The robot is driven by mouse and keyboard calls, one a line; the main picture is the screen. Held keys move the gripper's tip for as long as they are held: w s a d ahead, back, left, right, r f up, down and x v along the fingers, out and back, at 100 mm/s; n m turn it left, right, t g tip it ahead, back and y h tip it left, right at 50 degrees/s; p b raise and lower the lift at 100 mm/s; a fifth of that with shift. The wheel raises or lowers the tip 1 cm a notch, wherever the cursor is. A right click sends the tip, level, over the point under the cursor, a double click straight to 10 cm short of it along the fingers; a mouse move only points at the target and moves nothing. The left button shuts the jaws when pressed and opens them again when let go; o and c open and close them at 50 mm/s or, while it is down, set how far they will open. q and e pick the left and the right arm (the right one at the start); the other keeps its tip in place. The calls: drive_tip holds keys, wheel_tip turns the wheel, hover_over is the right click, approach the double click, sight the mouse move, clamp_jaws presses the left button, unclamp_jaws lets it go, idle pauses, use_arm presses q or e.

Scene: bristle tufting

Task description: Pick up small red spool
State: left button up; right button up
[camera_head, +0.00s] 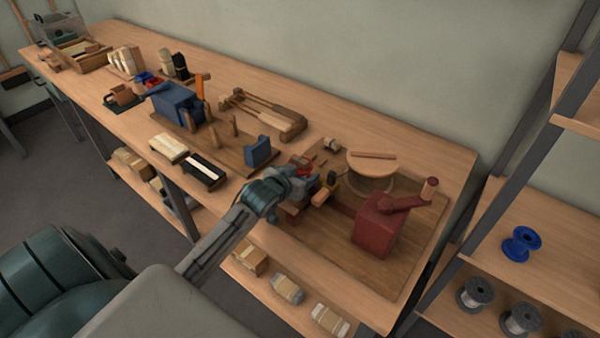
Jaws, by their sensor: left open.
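My left gripper (311,187) reaches in from the lower left over the wooden workbench (430,152). It is open, above the board that carries the dark red crank machine (375,228). A small red part (304,168) shows right at the gripper, partly hidden by it; I cannot tell whether it is the small red spool or whether the fingers touch it. Another small red item (154,84) lies farther back on the bench, beside a small blue one. My right gripper is not in view.
A round wooden disc (372,162) stands just right of the gripper. A blue vise-like machine (175,105) and wooden pegs stand to the left. A shelf at right holds a blue spool (521,244) and several grey wire spools (474,293). Bare bench lies along the wall.

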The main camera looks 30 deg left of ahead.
use_arm(q)
drive_tip(key=c, duration=1.1)
